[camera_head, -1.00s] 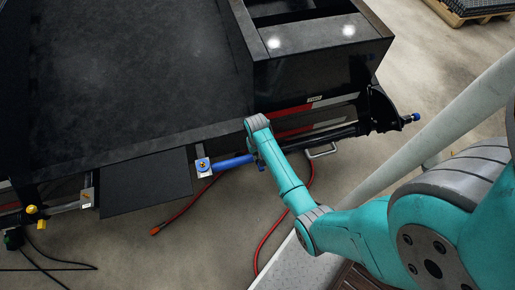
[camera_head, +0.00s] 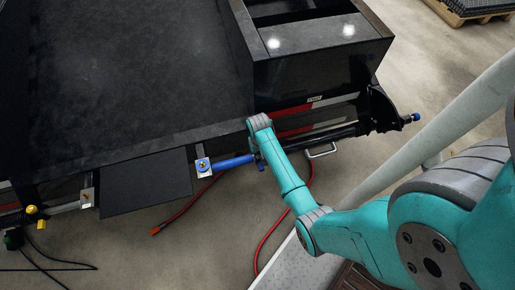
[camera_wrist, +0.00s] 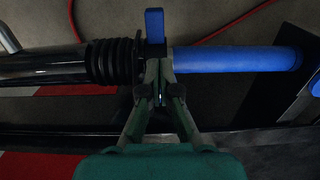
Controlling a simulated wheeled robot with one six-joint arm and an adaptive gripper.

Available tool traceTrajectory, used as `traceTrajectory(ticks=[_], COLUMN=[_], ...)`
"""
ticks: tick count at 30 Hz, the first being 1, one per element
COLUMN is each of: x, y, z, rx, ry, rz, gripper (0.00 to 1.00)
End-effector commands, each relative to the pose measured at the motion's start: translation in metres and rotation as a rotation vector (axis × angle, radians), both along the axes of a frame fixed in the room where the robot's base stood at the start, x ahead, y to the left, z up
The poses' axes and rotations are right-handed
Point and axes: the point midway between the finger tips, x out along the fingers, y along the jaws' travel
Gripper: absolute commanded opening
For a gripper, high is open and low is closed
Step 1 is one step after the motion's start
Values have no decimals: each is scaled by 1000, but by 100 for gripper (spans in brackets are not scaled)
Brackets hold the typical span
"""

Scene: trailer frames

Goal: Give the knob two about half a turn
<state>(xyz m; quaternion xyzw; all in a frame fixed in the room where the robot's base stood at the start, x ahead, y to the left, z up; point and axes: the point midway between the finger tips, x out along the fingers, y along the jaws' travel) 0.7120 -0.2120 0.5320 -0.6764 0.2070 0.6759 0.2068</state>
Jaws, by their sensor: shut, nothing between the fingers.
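A blue lever-like piece (camera_wrist: 154,24) stands up at the joint between a black ribbed sleeve and a blue tube (camera_wrist: 235,59). I cannot tell for sure that this piece is knob two. My gripper (camera_wrist: 158,66) is shut and empty, its fingertips right at the base of the blue piece; whether they touch it is unclear. In the head view the blue tube (camera_head: 234,162) lies just left of my wrist, and my gripper is hidden there.
The black ribbed sleeve (camera_wrist: 115,61) lies left of my fingers. A black trailer deck (camera_head: 140,75) and box (camera_head: 320,70) stand close by my arm. A red hose (camera_head: 184,210) lies on the floor. Another blue knob (camera_head: 416,117) sits at the right end.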

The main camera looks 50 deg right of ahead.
Motion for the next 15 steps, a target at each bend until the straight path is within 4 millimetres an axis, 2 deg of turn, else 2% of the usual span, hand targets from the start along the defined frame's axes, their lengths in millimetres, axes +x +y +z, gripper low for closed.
traceTrajectory(ticks=[15], x=[-6], y=[-7], z=[1], rx=[-2], ry=[-2], rz=[-1], gripper=[0])
